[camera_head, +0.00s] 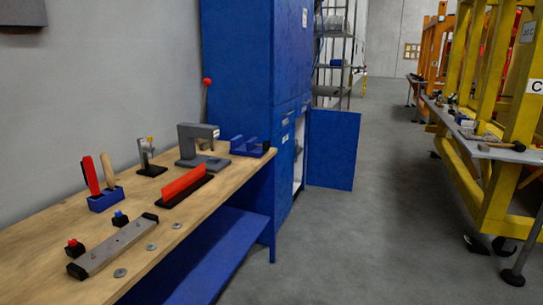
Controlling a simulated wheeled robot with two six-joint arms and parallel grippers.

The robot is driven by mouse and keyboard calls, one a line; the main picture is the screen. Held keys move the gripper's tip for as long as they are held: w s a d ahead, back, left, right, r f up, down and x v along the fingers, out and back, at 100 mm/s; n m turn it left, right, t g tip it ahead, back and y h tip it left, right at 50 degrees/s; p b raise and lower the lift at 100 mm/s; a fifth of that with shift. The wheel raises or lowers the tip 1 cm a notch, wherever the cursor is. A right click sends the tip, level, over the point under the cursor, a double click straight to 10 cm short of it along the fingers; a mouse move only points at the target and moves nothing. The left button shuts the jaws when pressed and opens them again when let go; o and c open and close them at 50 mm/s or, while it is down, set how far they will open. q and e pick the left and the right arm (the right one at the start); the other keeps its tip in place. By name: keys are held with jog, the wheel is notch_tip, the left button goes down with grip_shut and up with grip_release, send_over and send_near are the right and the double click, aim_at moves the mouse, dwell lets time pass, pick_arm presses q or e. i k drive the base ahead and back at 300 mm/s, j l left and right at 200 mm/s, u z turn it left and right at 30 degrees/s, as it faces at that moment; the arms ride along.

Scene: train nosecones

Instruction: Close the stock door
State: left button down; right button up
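A tall blue stock cabinet (238,70) stands behind the far end of the workbench. Its lower door (334,150) is swung open and sticks out to the right over the floor. A narrow opening with a white interior (299,150) shows between the cabinet front and the open door. The upper part of the cabinet front (292,50) appears shut. Neither of my grippers is in view.
A wooden workbench (130,235) with tools and a blue lower shelf (205,260) fills the left. Yellow frames (480,90) with a narrow side table (500,152) stand at the right. The grey floor (370,230) between them is clear.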

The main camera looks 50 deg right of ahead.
aim_at(334, 136)
jog(key=i+l+z, duration=0.1)
jog(key=l+z, duration=0.25)
jog(key=l, duration=0.15)
jog(key=i+l+z, duration=0.3)
jog(key=l, duration=0.15)
jog(key=i+l+z, duration=0.1)
jog(key=l+z, duration=0.25)
jog(key=i+l+z, duration=0.9)
jog(key=i, duration=0.25)
jog(key=i+l+z, duration=0.35)
jog(key=i+z, duration=0.3)
jog(key=i, duration=2.25)
